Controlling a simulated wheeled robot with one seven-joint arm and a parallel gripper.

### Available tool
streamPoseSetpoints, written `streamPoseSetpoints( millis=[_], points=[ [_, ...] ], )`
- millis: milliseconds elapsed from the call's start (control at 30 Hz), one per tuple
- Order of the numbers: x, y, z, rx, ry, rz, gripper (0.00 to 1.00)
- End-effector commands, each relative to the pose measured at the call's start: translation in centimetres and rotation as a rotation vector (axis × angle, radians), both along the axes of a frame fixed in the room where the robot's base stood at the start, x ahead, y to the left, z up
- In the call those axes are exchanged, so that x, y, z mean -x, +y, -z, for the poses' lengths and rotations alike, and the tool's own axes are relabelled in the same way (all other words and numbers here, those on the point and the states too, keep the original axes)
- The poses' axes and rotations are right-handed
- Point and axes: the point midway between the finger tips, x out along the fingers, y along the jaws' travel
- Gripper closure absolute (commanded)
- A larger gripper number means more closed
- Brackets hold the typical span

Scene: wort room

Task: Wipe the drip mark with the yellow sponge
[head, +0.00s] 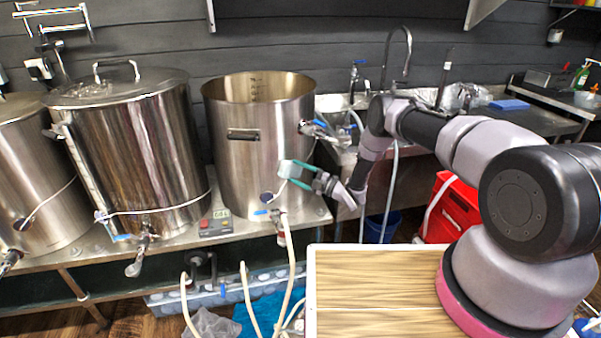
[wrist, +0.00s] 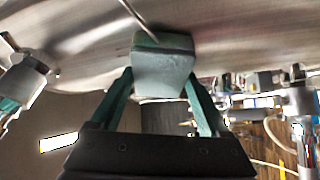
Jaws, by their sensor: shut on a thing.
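My gripper (head: 285,172) is in front of the lower right wall of the open steel pot (head: 232,165). In the wrist view its two teal fingers (wrist: 163,78) are shut on a small block, the sponge (wrist: 163,72). The sponge looks pale grey-green there rather than yellow. Its far end is at the curved steel wall (wrist: 215,35); I cannot tell whether it touches. I cannot make out a drip mark in either view; the sponge and gripper cover part of the wall.
A lidded steel pot (head: 150,150) stands left of the open one on a steel bench (head: 310,215). A valve (head: 285,228) and pale hose hang below the gripper. A small scale-like device (head: 216,226) sits by the pots. A red crate (head: 452,210) is right.

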Motion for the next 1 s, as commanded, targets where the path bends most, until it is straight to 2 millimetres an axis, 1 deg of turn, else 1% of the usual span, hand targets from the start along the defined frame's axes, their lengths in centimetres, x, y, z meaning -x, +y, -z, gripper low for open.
streamPoseSetpoints(
  millis=[200,333,700,833,1000],
  points=[
    [1.1,1.7,0.0,-0.001,0.003,-0.002,0.65],
    [1.2,2.1,-0.1,-0.001,0.000,-0.002,0.65],
    [1.3,1.8,-2.2,-0.001,-0.001,-0.002,0.65],
    [1.1,1.5,-2.2,0.000,-0.001,0.000,0.65],
    [0.2,0.5,-2.1,0.000,-0.001,0.001,0.65]
  ],
)
